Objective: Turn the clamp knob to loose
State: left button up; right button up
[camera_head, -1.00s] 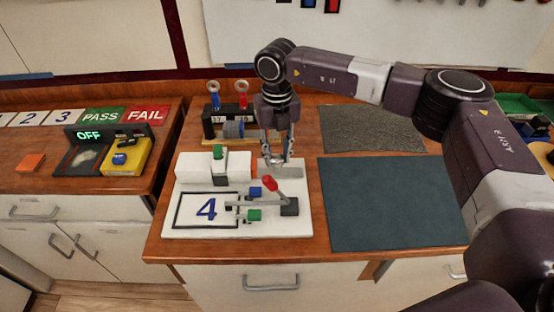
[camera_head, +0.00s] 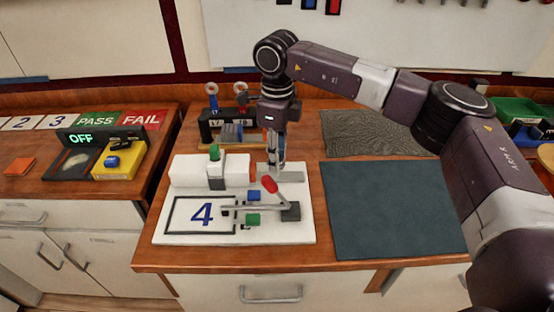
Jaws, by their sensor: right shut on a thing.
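My right gripper (camera_head: 275,167) points down over the back right part of a white board (camera_head: 185,238). It is shut at the far end of the board, just behind a lever with a red tip (camera_head: 269,184). What it holds, at the clamp knob's place, is mostly hidden by the fingers. A small orange-red piece (camera_head: 252,172) shows just left of the fingers, beside a white block (camera_head: 190,170) with a green-topped post (camera_head: 215,152). The knob's setting cannot be read. My left gripper is not in view.
A rack with meters (camera_head: 225,125) stands behind. A dark green mat (camera_head: 390,210) lies clear at right. A left bench holds an OFF display (camera_head: 88,136).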

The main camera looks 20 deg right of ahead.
jog(key=n+b, duration=0.1)
jog(key=n, duration=0.2)
jog(key=shift+n, duration=0.4)
jog(key=n, duration=0.4)
jog(key=shift+r, duration=0.1)
jog(key=shift+b, duration=0.3)
jog(key=shift+w, duration=0.1)
jog(key=o, duration=1.2)
jog(key=shift+c, duration=0.2)
notch_tip(320, 180, up, 12)
